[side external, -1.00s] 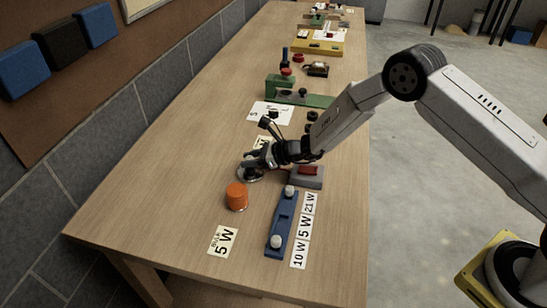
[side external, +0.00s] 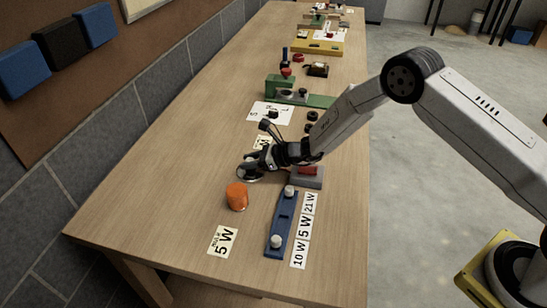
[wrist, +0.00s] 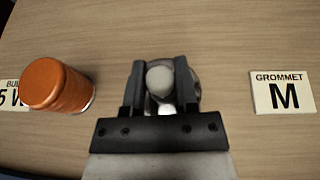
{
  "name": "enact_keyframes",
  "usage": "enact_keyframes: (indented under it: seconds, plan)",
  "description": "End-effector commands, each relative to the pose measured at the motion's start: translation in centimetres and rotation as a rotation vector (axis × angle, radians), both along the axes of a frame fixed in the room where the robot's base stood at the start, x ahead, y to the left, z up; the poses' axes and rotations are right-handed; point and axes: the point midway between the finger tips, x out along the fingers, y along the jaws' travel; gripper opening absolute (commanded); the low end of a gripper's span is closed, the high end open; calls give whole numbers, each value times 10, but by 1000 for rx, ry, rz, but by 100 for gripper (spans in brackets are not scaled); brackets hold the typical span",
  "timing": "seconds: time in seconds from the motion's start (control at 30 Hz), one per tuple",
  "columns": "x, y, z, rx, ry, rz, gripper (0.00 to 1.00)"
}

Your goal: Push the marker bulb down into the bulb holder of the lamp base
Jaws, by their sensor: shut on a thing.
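The marker bulb (wrist: 160,80) is a pale, rounded bulb between my fingers in the wrist view. My gripper (wrist: 160,68) is shut on it. The lamp base (wrist: 194,80) shows as a round metallic rim behind and around the bulb and fingers. In the side view the lamp base (side external: 247,176) sits on the table, with my gripper (side external: 257,163) directly over it. The bulb is hidden there by the fingers. The bulb holder is covered, so I cannot tell how deep the bulb sits. An orange lens cap (side external: 237,196) stands apart, nearer the camera.
A blue rack (side external: 282,221) with two white bulbs lies to the right, beside wattage labels (side external: 304,228). A grey box with a red switch (side external: 307,175) is close to my gripper's right. A GROMMET M card (wrist: 284,92) lies flat. The table's front left is clear.

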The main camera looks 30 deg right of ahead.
Motion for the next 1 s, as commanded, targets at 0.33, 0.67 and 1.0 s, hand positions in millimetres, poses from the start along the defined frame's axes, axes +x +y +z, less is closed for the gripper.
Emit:
enact_keyframes:
  seconds: [0.33,0.67,1.0]
  plan:
    - [-1,0,-1,-1,2,0,78]
    - [-3,-4,1,-2,1,-1,78]
    - [-20,-23,12,-2,3,-3,78]
